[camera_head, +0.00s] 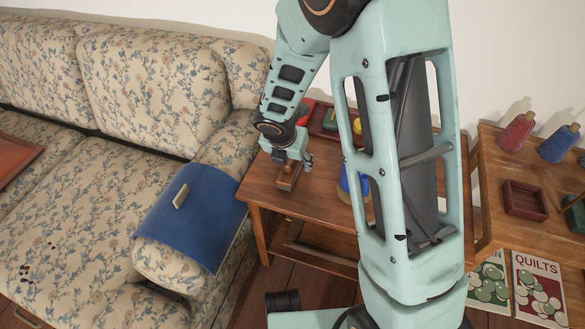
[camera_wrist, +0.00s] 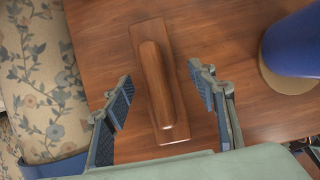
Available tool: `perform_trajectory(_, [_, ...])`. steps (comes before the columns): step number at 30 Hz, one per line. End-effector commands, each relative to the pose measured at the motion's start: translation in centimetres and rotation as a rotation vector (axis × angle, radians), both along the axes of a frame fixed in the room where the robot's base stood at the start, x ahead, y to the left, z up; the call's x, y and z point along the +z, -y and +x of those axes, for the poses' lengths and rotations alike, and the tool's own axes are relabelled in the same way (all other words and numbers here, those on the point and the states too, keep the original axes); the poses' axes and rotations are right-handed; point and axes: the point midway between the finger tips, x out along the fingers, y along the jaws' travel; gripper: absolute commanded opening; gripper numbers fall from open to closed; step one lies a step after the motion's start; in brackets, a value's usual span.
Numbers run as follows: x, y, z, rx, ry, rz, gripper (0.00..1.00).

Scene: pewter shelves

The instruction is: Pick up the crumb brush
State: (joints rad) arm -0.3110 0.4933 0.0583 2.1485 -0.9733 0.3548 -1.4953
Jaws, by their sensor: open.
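The crumb brush appears to be the brown wooden piece with a flat base and long rounded handle on the side table; in the wrist view the brush (camera_wrist: 160,85) lies lengthwise between my fingers, and no bristles show. In the head view, the brush (camera_head: 287,181) is near the table's left end, just under my gripper (camera_head: 296,161). In the wrist view my gripper (camera_wrist: 160,92) is open, one finger on each side of the brush, with visible gaps. Nothing is held.
A blue object with a tan base (camera_wrist: 292,55) stands right of the brush. The floral sofa (camera_head: 150,95) adjoins the table (camera_head: 315,205) at left. A blue cover (camera_head: 205,222) with a small beige block (camera_head: 181,196) lies over its arm. A red tray (camera_head: 322,122) stands behind.

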Motion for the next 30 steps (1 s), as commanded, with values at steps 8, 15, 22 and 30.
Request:
perform_trajectory(8, [-0.25, 0.01, 0.18, 0.000, 0.001, 0.000, 0.49])
perform_trajectory(15, [-0.24, 0.01, 0.16, -0.001, 0.000, 0.001, 0.22])
perform_trajectory(22, [-0.21, 0.01, 0.17, 0.000, 0.002, 0.002, 0.05])
perform_trajectory(30, [0.18, 0.01, 0.18, 0.000, 0.002, 0.002, 0.05])
